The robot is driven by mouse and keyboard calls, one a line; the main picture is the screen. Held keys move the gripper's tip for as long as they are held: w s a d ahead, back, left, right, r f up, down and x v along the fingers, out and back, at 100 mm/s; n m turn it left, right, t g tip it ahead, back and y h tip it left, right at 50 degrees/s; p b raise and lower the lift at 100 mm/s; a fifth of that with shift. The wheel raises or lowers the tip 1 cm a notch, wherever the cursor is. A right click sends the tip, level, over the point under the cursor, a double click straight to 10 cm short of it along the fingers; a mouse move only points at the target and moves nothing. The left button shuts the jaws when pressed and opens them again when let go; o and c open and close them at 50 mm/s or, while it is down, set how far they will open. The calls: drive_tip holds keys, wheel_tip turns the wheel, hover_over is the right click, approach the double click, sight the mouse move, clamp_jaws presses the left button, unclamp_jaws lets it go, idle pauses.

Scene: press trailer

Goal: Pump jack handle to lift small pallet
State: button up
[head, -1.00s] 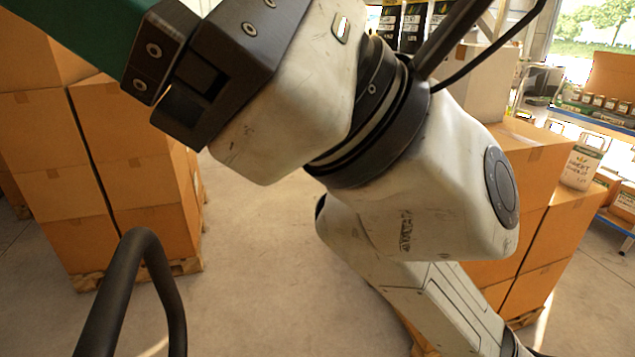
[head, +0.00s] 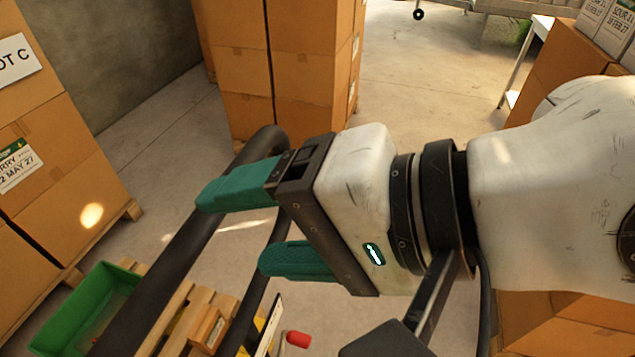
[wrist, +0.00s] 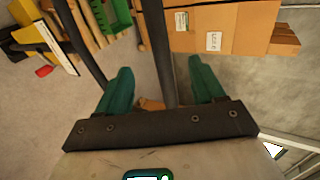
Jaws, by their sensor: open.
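The jack handle (head: 180,255) is a black looped bar that rises from the lower left of the head view. My gripper (head: 235,230) has green fingers, is open and lies across the upper part of the loop. In the wrist view, one bar of the handle (wrist: 155,45) runs between the open fingers, and the other bar passes by the left finger. I cannot tell whether the fingers touch it. A small wooden pallet (head: 205,312) sits low behind the handle. Yellow and white jack parts and a red knob (head: 298,339) show beside it, partly hidden.
A green crate (head: 105,285) stands at the lower left. Stacked boxes (head: 55,150) on a pallet are at the left, another box stack (head: 270,60) is behind the handle, and more boxes are at the right. Concrete floor (head: 420,95) is open in the middle background.

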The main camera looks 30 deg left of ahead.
sight(207, 236)
drive_tip(key=b+x, duration=0.2)
drive_tip(key=x, duration=0.5)
drive_tip(key=shift+d+f, duration=0.1)
drive_tip(key=shift+s+a+f+b, duration=0.15)
drive_tip(key=shift+s+a+b, duration=0.05)
drive_tip(key=shift+a+b, duration=0.35)
drive_tip(key=shift+c, duration=0.3)
clamp_jaws()
